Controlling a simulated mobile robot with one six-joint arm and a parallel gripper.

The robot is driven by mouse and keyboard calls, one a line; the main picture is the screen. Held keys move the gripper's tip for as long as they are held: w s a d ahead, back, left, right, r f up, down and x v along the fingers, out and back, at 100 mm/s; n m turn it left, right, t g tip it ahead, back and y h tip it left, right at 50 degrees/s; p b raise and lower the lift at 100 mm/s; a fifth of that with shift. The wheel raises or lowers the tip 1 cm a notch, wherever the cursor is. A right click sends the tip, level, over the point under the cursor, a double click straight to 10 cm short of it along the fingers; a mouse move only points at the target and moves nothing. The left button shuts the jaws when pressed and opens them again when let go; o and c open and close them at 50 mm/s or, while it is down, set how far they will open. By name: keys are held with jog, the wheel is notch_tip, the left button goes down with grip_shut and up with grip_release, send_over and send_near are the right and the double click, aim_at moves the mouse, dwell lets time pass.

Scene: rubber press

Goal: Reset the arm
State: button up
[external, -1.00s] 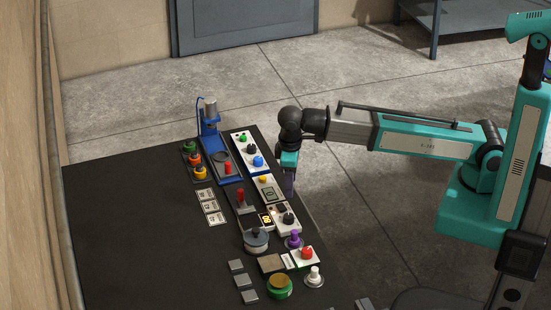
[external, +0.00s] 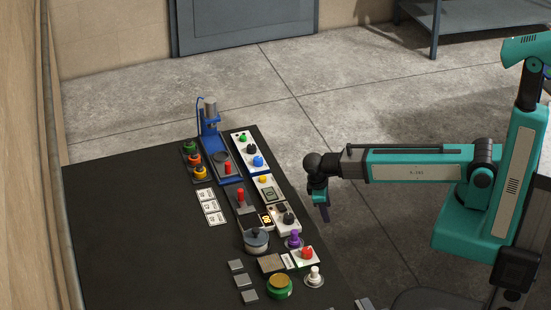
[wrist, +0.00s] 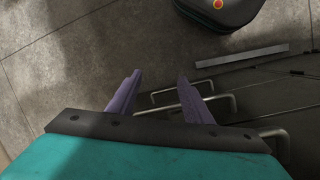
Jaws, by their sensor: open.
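My gripper (external: 325,212) hangs pointing down past the right edge of the table, over the floor, in the external view. In the wrist view its two purple fingers (wrist: 155,92) stand apart with nothing between them. My teal arm reaches left from its column at the right of the external view, and its forearm is about level.
The black table (external: 130,230) holds a blue press (external: 209,130), button panels (external: 250,150), a round metal pot (external: 256,240) and a green-and-gold round piece (external: 279,286). Bent metal handles (wrist: 215,100) show near my fingers in the wrist view. Open floor (external: 370,120) lies behind.

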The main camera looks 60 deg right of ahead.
jog(key=s+d+f+m+g+y+b, duration=0.2)
jog(key=s+f+m+g+b, duration=0.2)
jog(key=s+f, duration=2.3)
jog(key=shift+s+f+y+b, duration=0.3)
jog(key=shift+f+y+b, duration=0.1)
jog(key=shift+f+b, duration=0.45)
jog(key=shift+d, duration=0.1)
